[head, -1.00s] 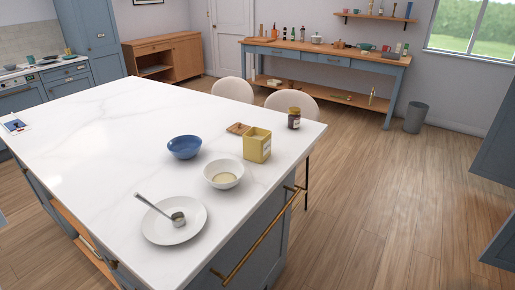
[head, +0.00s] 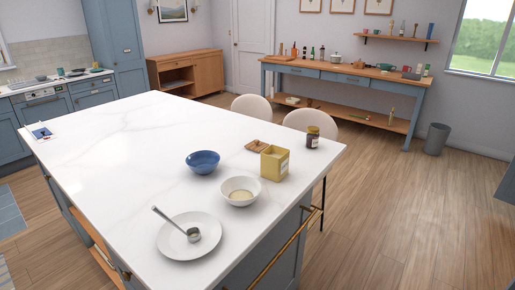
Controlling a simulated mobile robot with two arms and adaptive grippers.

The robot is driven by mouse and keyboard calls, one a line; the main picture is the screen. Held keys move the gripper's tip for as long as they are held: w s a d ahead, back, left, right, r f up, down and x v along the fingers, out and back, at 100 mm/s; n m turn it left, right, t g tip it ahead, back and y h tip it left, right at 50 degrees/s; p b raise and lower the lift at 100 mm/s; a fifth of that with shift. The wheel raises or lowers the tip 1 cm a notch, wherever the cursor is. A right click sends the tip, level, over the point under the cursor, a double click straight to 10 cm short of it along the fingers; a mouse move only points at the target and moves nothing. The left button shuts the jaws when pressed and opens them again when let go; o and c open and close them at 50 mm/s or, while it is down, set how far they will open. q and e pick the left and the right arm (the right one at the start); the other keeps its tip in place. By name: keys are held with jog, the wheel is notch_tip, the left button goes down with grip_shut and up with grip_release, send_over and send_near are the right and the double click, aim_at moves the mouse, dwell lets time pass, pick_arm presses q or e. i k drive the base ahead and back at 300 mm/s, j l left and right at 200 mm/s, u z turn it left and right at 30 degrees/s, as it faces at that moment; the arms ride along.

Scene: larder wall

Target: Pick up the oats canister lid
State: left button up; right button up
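The oats canister is probably the square yellow open-topped canister (head: 274,164) with a pale label, standing upright near the right end of the white island top. A small flat brown wooden piece (head: 258,145), which looks like its lid, lies on the island just behind and left of the canister, apart from it. Neither of my grippers is in the head view.
On the island (head: 120,160) a dark jar (head: 312,138) stands right of the canister. A white bowl (head: 240,190), a blue bowl (head: 203,161) and a plate (head: 188,248) with a ladle (head: 172,220) are nearby. Two chairs (head: 308,119) stand behind.

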aim_at(256, 146)
jog(key=i+l, duration=0.15)
jog(key=l, duration=0.15)
jog(key=i+l+u, duration=0.15)
jog(key=l, duration=0.2)
jog(key=i+l, duration=0.2)
jog(key=i+l+u, duration=0.1)
jog(key=l, duration=0.35)
jog(key=i, duration=0.05)
